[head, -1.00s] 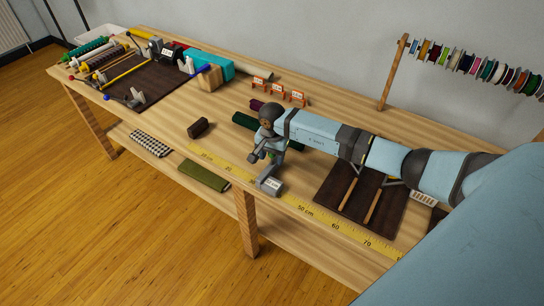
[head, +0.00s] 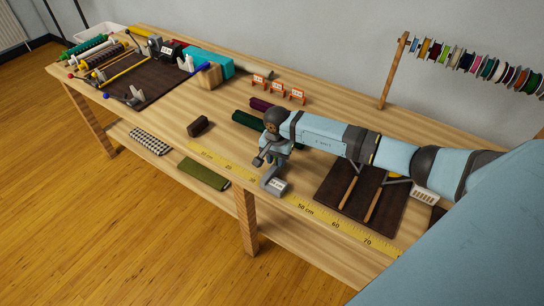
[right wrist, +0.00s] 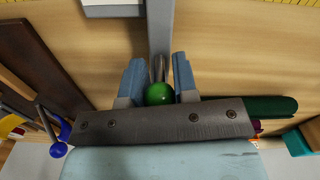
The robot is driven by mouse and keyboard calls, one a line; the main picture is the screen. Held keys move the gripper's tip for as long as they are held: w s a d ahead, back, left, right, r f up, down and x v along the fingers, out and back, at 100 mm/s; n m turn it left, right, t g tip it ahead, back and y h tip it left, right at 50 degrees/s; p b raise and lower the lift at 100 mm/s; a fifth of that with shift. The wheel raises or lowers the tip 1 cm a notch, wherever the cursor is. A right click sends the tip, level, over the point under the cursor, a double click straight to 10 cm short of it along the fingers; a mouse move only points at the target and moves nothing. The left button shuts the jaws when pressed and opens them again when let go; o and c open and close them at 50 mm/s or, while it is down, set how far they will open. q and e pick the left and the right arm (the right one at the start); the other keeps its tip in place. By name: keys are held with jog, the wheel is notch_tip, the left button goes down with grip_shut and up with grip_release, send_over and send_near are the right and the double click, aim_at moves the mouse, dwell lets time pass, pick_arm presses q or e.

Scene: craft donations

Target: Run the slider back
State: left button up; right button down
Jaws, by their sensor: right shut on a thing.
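A yellow measuring tape (head: 322,223) runs along the front edge of the table, with its numbers growing to the right. A grey slider (head: 274,185) with a pale label sits on it between the 30 and 50 cm marks. My right gripper (head: 266,158) is just above the slider. In the right wrist view, my right gripper (right wrist: 158,84) is shut on the slider's green knob (right wrist: 159,94), which shows between its two blue fingers. The slider's grey bar (right wrist: 159,25) extends away past the fingers. My left gripper is in neither view.
A small dark block (head: 198,127) lies left of the slider behind the tape. Dark green (head: 247,121) and maroon rolls lie behind the gripper. A dark mat (head: 340,201) with wooden sticks lies under my right arm. Orange price stands (head: 279,90) stand farther back.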

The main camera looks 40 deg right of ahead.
jog(key=s+d, duration=0.1)
jog(key=s, duration=0.2)
jog(key=s+d, duration=0.1)
jog(key=s, duration=0.2)
jog(key=s+d, duration=0.2)
jog(key=s, duration=0.1)
jog(key=shift+s, duration=0.3)
jog(key=c, duration=0.9)
grip_release()
jog(key=shift+r, duration=0.1)
notch_tip(320, 180, up, 14)
jog(key=b, duration=0.2)
